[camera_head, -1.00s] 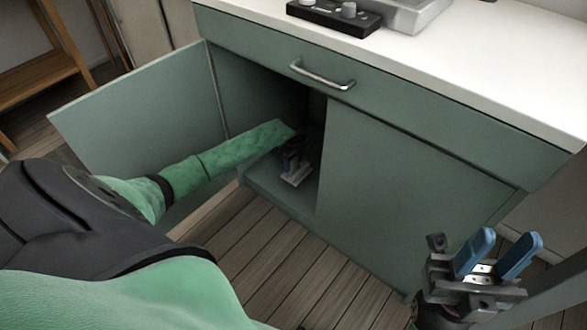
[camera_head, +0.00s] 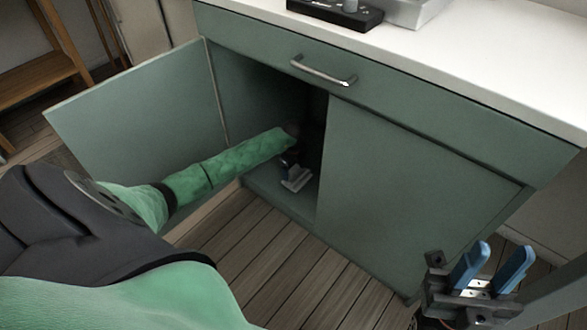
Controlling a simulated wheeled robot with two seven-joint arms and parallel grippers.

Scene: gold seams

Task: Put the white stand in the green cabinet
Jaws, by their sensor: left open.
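The green cabinet (camera_head: 410,190) stands ahead with its left door (camera_head: 140,125) swung open and its right door shut. My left arm reaches through the open side, and my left gripper (camera_head: 291,168) is inside, low over the cabinet floor. The white stand (camera_head: 297,181) is a small pale shape at the gripper's tip, on or just above the cabinet floor. Whether they touch is too small and dark to tell. My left gripper is open. My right gripper (camera_head: 492,268) is at the lower right, outside the cabinet, with its blue fingers apart and nothing between them.
A drawer with a metal handle (camera_head: 323,72) is shut above the opening. The white countertop (camera_head: 470,70) holds a black device (camera_head: 335,12) and a metal appliance (camera_head: 405,12). A wooden shelf (camera_head: 40,80) stands at the far left. The plank floor (camera_head: 270,250) in front is clear.

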